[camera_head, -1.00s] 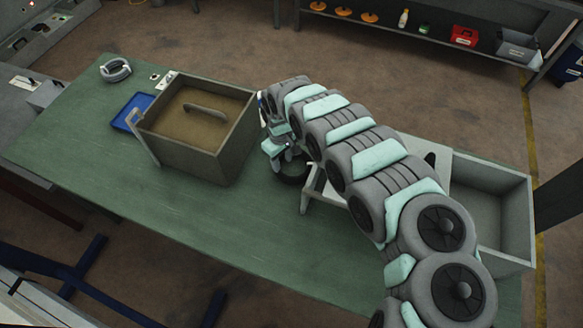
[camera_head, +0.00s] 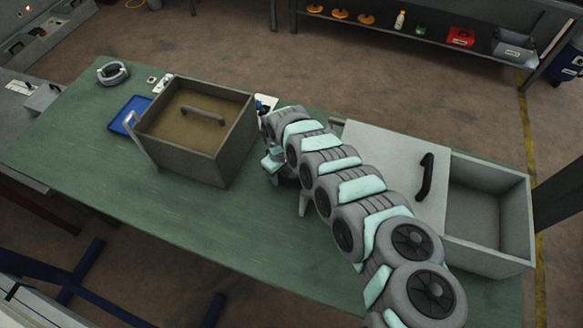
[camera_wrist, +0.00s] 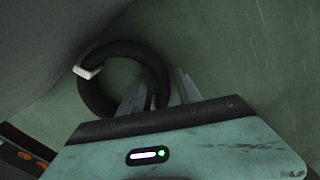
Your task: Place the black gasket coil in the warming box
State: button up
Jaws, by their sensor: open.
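The black gasket coil (camera_wrist: 96,98) is a thick dark ring with a small white tag. It lies on the green surface in the wrist view, beside a grey wall. My gripper (camera_wrist: 160,85) is open, with one finger over the ring's opening and the other outside its right side. I cannot tell whether they touch it. In the head view my gripper (camera_head: 275,165) hides most of the coil. A grey box with a brown inset top (camera_head: 185,140) stands left of my gripper. Another grey box (camera_head: 485,215) stands right, partly covered by a grey lid with a black handle (camera_head: 426,177).
A grey coil (camera_head: 113,73) lies at the far left of the green table (camera_head: 180,215). A blue tray (camera_head: 128,112) sits beside the left box. The table's front middle is clear. My arm crosses in front of the right box.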

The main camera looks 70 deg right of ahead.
grip_shut()
dwell(0.4)
